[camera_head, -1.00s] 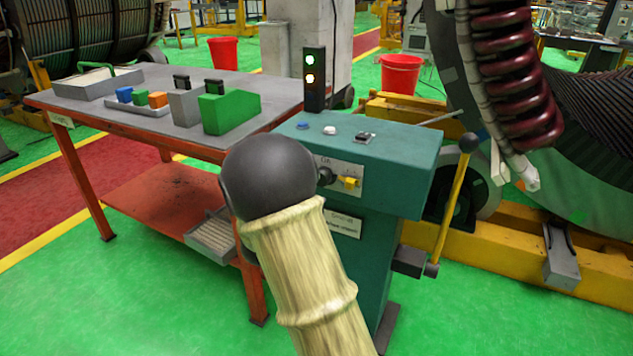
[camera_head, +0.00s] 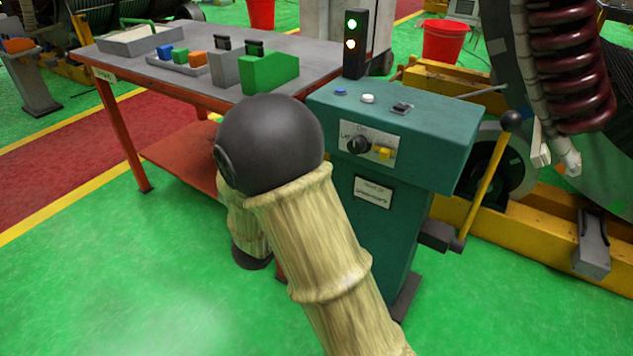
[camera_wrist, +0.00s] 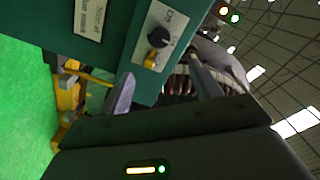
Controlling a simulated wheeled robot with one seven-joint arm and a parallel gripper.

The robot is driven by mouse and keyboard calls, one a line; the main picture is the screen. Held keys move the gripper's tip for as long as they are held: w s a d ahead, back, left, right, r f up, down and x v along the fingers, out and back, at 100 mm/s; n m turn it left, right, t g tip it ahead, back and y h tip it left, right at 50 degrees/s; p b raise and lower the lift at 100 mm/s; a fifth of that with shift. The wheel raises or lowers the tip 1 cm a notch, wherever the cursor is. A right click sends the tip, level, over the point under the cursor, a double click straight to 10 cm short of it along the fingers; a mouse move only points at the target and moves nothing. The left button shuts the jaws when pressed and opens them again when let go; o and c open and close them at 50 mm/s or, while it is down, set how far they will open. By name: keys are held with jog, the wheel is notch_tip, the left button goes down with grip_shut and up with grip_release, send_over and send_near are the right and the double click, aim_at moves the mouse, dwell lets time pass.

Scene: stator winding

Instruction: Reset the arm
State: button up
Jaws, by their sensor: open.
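My arm (camera_head: 315,240) fills the middle of the head view, with a black rounded joint at its top and a second link showing behind it to the left. My gripper shows in the wrist view (camera_wrist: 163,85) with its two fingers spread apart and nothing between them. It is in front of the tilted teal control box (camera_wrist: 155,15). A black knob (camera_wrist: 158,37) and a yellow switch (camera_wrist: 151,60) on the box appear between and beyond the fingers. I cannot tell the exact gap to the box. The gripper itself is hidden in the head view.
The teal control stand (camera_head: 400,125) is right of my arm, with a yellow lever (camera_head: 485,185) at its side and a lit signal tower (camera_head: 354,42) behind. A worktable (camera_head: 130,65) with blocks stands at the back left. Green floor (camera_head: 110,280) is clear at front left.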

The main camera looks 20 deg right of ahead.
jog(key=a+f+n+g+y, duration=0.1)
jog(key=a+f+n+y, duration=0.5)
jog(key=n+y, duration=0.6)
jog(key=s+d+f+n+g+y, duration=0.2)
jog(key=s+n+g, duration=0.6)
jog(key=s, duration=0.9)
notch_tip(320, 180, up, 36)
jog(key=p, duration=3.6)
jog(key=shift+w+n+t+p, duration=0.2)
jog(key=shift+n+t+p, duration=0.1)
jog(key=shift+n+p, duration=0.1)
jog(key=shift+a, duration=0.1)
